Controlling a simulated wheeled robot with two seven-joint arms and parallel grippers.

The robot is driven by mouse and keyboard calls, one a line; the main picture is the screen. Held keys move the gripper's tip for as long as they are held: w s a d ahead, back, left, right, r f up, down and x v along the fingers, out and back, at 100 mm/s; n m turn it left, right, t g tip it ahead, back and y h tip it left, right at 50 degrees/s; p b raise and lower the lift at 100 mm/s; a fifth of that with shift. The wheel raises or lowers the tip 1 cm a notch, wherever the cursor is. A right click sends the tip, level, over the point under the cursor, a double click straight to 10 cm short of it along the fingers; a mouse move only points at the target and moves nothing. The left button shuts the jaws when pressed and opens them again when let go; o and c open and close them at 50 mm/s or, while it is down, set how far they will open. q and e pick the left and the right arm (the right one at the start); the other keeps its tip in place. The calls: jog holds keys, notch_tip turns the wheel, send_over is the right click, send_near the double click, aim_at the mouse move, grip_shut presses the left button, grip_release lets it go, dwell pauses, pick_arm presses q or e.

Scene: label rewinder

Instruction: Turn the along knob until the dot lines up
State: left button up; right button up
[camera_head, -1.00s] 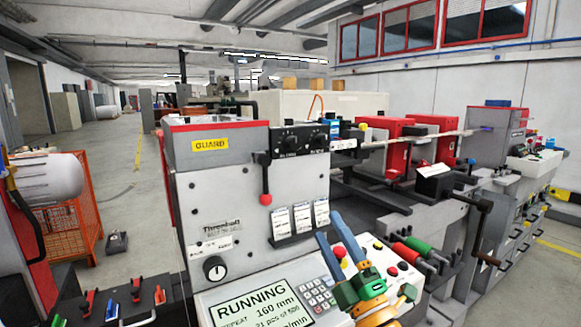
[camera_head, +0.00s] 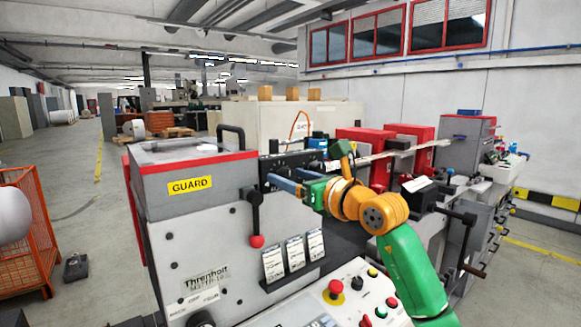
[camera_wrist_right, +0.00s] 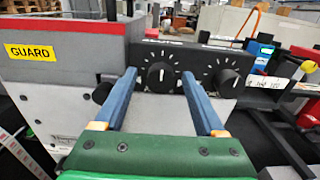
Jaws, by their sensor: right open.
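The black dial panel (camera_head: 287,160) is on the machine's upper front, right of the guard housing. In the right wrist view it carries two black knobs with tick marks, a left knob (camera_wrist_right: 160,77) and a right knob (camera_wrist_right: 229,83). Each has a white pointer line. I cannot read which is the along knob or make out the dot. My right gripper (camera_head: 271,181) is open. In the wrist view its blue fingertips (camera_wrist_right: 159,76) frame the left knob, one on each side; contact cannot be told. The head view hides the knobs. My left gripper is out of view.
The guard housing (camera_head: 190,170) with its black handle stands left of the panel. A red-knobbed lever (camera_head: 256,222) hangs just below the fingers. A sloped control console (camera_head: 350,310) with a red stop button lies below my right arm.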

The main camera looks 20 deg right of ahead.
jog(key=shift+w+f, duration=0.15)
jog(key=shift+w, duration=0.15)
jog(key=shift+s, duration=0.15)
jog(key=c, duration=0.6)
grip_shut()
